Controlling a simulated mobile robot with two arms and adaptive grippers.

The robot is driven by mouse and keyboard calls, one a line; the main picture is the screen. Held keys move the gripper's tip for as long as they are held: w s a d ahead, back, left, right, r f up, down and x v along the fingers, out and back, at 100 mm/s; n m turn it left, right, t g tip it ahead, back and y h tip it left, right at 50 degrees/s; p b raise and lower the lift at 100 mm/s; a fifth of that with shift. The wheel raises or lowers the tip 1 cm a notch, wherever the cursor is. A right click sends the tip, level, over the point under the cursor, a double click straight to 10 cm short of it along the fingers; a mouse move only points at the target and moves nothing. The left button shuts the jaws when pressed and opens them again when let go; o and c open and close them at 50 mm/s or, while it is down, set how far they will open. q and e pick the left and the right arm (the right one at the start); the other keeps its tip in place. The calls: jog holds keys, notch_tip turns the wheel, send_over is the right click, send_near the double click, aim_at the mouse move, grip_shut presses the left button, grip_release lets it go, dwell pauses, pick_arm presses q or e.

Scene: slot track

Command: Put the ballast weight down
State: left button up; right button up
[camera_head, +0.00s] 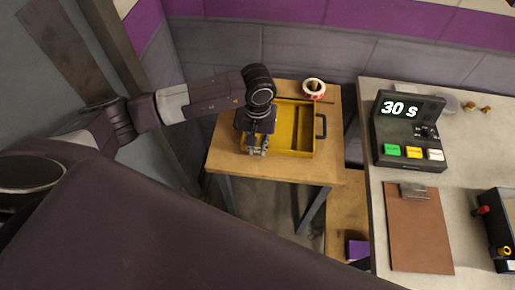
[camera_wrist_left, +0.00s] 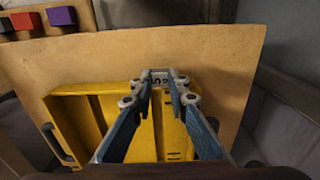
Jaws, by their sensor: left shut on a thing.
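My left gripper (camera_head: 257,149) reaches down over the left part of the yellow tray (camera_head: 306,152) on the small wooden table (camera_head: 225,163). In the left wrist view, the gripper (camera_wrist_left: 160,82) is shut on a small grey piece with dark marks, which I take to be the ballast weight (camera_wrist_left: 159,74). It sits between the fingertips, over the tray's edge in that picture. Most of it is hidden by the fingers, and I cannot tell whether it touches anything below. The yellow tray (camera_wrist_left: 77,125) has a dark handle and a divider. My right gripper is not in view.
To the right, a grey bench holds a timer box (camera_head: 408,130) reading 30 s and a brown clipboard (camera_head: 418,235). A purple block (camera_head: 357,249) lies lower down between them. The table's front left is bare.

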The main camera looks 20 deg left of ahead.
pick_arm(q)
jog(key=shift+f, duration=1.45)
jog(key=o, duration=0.7)
jog(key=shift+r, duration=0.1)
jog(key=shift+c, duration=0.2)
